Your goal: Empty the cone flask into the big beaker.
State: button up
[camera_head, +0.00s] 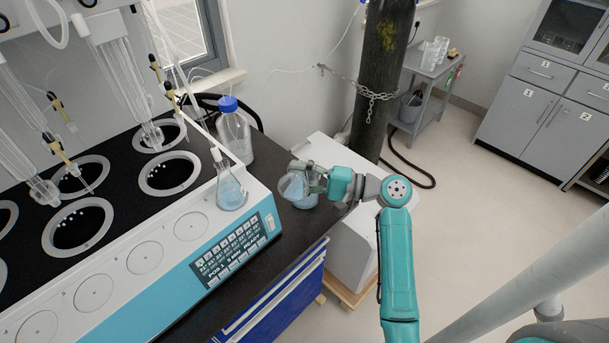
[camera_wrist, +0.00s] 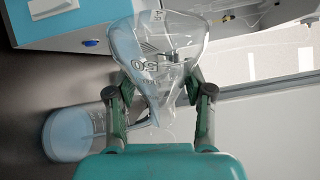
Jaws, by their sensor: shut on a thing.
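My gripper (camera_head: 318,178) is shut on the clear cone flask (camera_head: 291,184) at the right end of the dark bench. In the wrist view the fingers (camera_wrist: 158,92) stand on either side of the cone flask (camera_wrist: 160,50). The flask is strongly tilted, and a thin pale blue streak shows in or by its neck. The big beaker (camera_head: 303,200) stands on the bench below the flask and holds pale blue liquid. It also shows in the wrist view (camera_wrist: 72,135), partly hidden by my finger. I cannot tell how much liquid is left in the flask.
Another flask (camera_head: 230,193) with blue liquid stands on the white and blue multi distiller (camera_head: 190,240), close left of my gripper. A blue-capped bottle (camera_head: 234,138) stands behind it. A dark gas cylinder (camera_head: 376,80) with a chain rises behind my arm.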

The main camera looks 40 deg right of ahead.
jog(key=shift+r+m, duration=0.2)
jog(key=shift+m, duration=0.1)
dwell(0.6)
jog(key=n, duration=0.1)
jog(key=f+n, duration=0.1)
jog(key=shift+s+a+f+n, duration=0.2)
jog(key=shift+f+n, duration=0.1)
jog(key=shift+n, duration=0.1)
jog(key=shift+f, duration=0.1)
